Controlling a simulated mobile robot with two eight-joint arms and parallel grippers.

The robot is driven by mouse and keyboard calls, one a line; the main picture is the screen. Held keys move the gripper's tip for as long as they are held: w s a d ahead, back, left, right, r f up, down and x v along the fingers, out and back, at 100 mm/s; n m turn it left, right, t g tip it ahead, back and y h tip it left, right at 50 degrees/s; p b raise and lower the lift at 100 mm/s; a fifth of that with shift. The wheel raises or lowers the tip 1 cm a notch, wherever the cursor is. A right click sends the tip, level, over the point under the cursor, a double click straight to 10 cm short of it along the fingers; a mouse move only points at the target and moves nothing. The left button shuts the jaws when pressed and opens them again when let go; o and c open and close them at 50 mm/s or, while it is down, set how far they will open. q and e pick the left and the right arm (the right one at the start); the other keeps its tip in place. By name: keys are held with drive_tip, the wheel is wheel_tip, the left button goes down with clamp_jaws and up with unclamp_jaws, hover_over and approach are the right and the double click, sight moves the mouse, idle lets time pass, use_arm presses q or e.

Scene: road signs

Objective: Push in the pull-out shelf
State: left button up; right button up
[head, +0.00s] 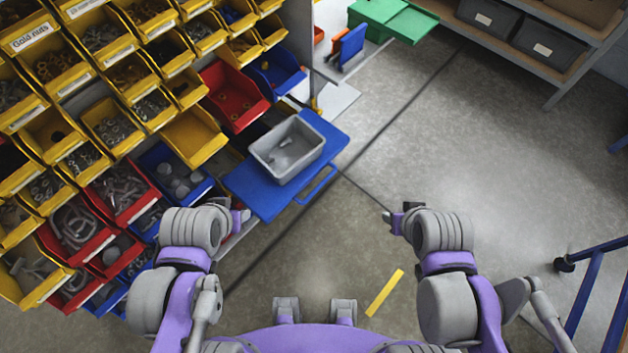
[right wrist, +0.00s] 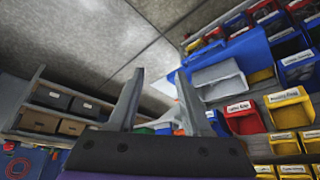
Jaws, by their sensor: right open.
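The blue pull-out shelf (head: 246,193) sticks out from the wall of bins over the aisle, with a blue handle (head: 318,185) on its outer edge. A grey bin (head: 286,148) with something grey in it stands on the shelf. The shelf (right wrist: 240,48) and the grey bin (right wrist: 216,78) also show in the right wrist view. My left gripper (head: 242,215) is beside the shelf's near corner; its fingers are too small to read. My right gripper (head: 386,217) is open and empty, right of the handle and apart from it; its spread fingers (right wrist: 158,78) show in the wrist view.
Yellow, red and blue bins with hardware (head: 110,125) fill the rack at left. A green box (head: 393,17) stands beyond the shelf, and a rack with dark crates (head: 548,42) is at the back right. A blue-framed cart (head: 590,285) is at right.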

drive_tip(key=shift+a+f, duration=0.15)
drive_tip(key=shift+f, duration=0.1)
drive_tip(key=shift+c, duration=1.1)
drive_tip(key=shift+m+y, duration=0.6)
drive_tip(key=shift+y, duration=0.1)
drive_tip(key=f+b, duration=0.1)
drive_tip(key=w+a+f+b, duration=0.2)
drive_tip(key=f+b, duration=0.1)
drive_tip(key=shift+w+a, duration=0.1)
drive_tip(key=shift+a, duration=0.05)
clamp_jaws()
drive_tip(key=m+y+b, duration=0.6)
drive_tip(key=m+b, duration=0.1)
drive_tip(key=b, duration=0.7)
approach(306, 184)
drive_tip(key=shift+t, duration=0.3)
drive_tip(key=b+x, duration=0.2)
drive_tip(key=x, duration=0.3)
drive_tip(key=shift+a+f, duration=0.1)
drive_tip(key=shift+f, duration=0.3)
drive_tip(key=shift+a+f, duration=0.1)
drive_tip(key=shift+a, duration=0.05)
use_arm(q)
wheel_tip(306, 184, down, 23)
drive_tip(key=s+g, duration=0.1)
drive_tip(key=shift+s, duration=0.25)
use_arm(e)
drive_tip(key=shift+w, duration=0.1)
